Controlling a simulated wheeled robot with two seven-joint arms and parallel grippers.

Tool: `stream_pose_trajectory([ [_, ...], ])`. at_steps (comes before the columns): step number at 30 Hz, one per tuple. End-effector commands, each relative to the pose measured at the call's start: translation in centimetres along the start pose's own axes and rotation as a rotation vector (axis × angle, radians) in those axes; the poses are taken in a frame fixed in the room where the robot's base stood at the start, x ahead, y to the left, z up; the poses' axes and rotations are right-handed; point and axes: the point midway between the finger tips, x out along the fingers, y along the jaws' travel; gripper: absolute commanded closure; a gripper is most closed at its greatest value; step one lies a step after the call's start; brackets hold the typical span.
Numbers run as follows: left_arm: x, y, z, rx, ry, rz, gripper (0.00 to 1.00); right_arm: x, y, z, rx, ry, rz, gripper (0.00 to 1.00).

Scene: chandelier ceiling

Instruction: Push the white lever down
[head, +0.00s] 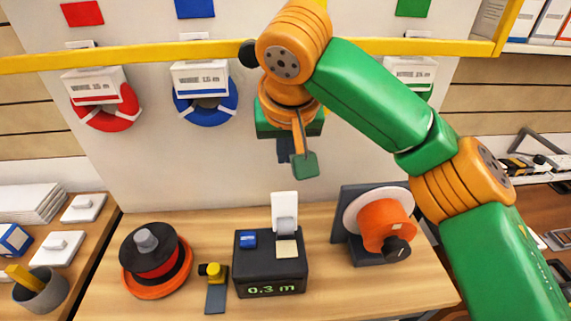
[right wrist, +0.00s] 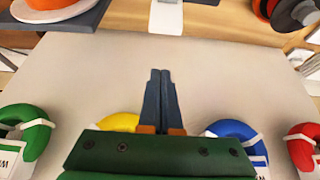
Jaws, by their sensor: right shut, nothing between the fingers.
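The white lever (head: 285,208) stands upright on top of a black box (head: 255,268) with a green "0.3 m" display, on the wooden table. It also shows at the top edge of the right wrist view (right wrist: 166,16), partly cut off. My right gripper (head: 284,158) is above and behind the lever, apart from it. Its dark fingers are shut together and empty in the right wrist view (right wrist: 159,73). My left gripper is not in view.
A blue button (head: 248,239) and a cream pad (head: 287,249) are on the box. A black-and-red round device (head: 156,259) and a small yellow valve (head: 213,270) stand left. An orange reel (head: 384,224) stands right. A yellow rail (head: 150,54) crosses the wall.

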Motion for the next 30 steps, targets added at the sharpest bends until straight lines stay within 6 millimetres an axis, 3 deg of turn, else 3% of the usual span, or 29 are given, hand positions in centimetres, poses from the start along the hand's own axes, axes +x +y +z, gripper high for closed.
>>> stream_pose_trajectory([
  [12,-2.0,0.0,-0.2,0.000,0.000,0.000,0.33,8.2,0.0,0.1,-0.003,-0.002,0.000,1.00],
  [21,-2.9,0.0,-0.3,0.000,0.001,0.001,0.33,6.0,0.0,3.0,-0.003,0.001,-0.002,1.00],
  [30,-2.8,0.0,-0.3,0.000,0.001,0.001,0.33,5.9,0.0,3.2,0.000,0.000,-0.001,1.00],
])
